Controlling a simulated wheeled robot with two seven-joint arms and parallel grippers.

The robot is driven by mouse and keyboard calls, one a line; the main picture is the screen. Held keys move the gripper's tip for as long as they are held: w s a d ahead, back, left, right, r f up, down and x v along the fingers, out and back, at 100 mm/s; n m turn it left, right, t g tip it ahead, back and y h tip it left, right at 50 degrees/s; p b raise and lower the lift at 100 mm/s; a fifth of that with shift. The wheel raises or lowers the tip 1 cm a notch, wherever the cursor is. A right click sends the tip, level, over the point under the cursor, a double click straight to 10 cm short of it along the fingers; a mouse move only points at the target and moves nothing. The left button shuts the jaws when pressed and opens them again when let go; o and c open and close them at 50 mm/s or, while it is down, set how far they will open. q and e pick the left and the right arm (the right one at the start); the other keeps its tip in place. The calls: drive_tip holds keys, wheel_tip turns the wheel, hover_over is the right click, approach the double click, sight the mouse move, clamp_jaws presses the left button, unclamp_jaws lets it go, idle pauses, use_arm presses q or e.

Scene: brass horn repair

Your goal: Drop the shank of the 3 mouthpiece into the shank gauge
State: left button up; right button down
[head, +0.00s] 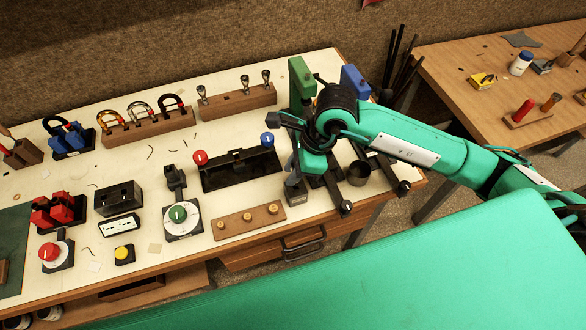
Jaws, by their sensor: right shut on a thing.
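My right gripper (297,172) points down at the right part of the pale bench, shut on what appears to be the 3 mouthpiece, which the fingers and hand mostly hide. Directly below it stands a small dark grey block (297,195), which looks like the shank gauge. Whether the shank touches it or is inside it I cannot tell. A wooden rack (238,104) at the back holds 3 silver mouthpieces (245,83), with a gap between the left one and the other two. My left gripper is not in view.
A black tray with red and blue knobs (240,168) lies left of the gripper. A dark cup (359,173) and dark bars (334,190) lie to its right. Green (301,78) and blue (355,80) blocks stand behind. A wooden strip with brass pieces (248,222) lies in front.

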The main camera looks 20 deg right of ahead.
idle(0.7)
drive_tip(key=shift+b, duration=0.4)
drive_tip(key=shift+f, duration=0.15)
drive_tip(key=shift+f+b, duration=0.25)
drive_tip(key=shift+b, duration=0.25)
drive_tip(key=shift+f+b, duration=1.3)
drive_tip(key=shift+b, duration=0.3)
drive_tip(key=c, duration=1.1)
unclamp_jaws()
